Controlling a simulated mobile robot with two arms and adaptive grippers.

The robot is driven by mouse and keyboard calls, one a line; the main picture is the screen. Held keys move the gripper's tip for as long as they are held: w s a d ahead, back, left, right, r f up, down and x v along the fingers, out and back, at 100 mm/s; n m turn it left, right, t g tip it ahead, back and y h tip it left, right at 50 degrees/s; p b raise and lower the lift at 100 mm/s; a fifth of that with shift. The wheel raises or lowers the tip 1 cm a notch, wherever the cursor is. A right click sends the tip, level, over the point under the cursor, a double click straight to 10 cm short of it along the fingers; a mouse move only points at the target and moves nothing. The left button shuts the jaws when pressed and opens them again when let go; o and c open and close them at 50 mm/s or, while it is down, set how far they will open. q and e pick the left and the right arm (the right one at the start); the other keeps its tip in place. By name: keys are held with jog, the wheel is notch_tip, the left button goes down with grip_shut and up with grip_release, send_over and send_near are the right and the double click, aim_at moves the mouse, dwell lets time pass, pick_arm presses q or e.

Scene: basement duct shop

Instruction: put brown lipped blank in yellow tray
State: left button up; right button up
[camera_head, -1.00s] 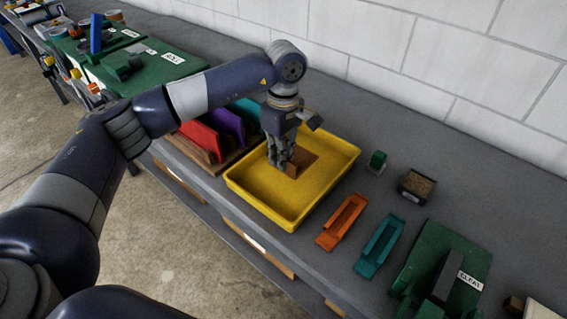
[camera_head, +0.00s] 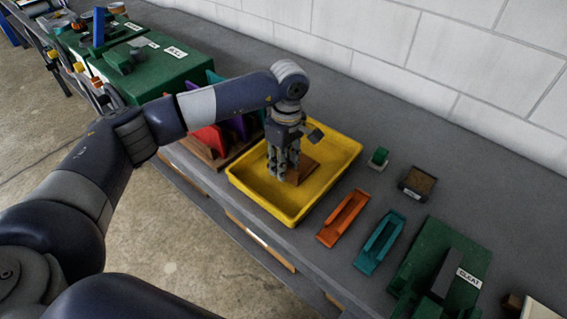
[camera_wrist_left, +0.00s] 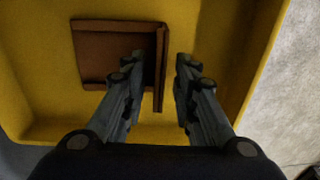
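The brown lipped blank (camera_head: 304,168) lies in the yellow tray (camera_head: 330,193), its flat part on the tray floor and its lip standing up. In the left wrist view the blank (camera_wrist_left: 110,55) lies near a tray wall, inside the tray (camera_wrist_left: 215,40). My left gripper (camera_head: 284,175) points down into the tray at the blank. In the left wrist view its fingers (camera_wrist_left: 160,72) are apart, one on each side of the lip, with a gap showing on the right. Part of the blank is hidden behind the fingers. My right gripper is not in view.
Red, purple and teal pieces stand in a wooden rack (camera_head: 200,153) left of the tray. An orange channel (camera_head: 343,218), a teal channel (camera_head: 379,242), a small green piece (camera_head: 379,157) and a dark box (camera_head: 417,183) lie to the right. A green fixture (camera_head: 440,262) stands beyond.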

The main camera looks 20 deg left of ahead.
pick_arm(q)
jog(key=shift+r, duration=0.2)
jog(key=shift+w+r, duration=0.1)
jog(key=shift+r, duration=0.2)
notch_tip(320, 180, up, 11)
jog(key=b, duration=0.3)
jog(key=shift+w+d+r, duration=0.15)
jog(key=shift+w, duration=0.15)
jog(key=shift+s, duration=0.1)
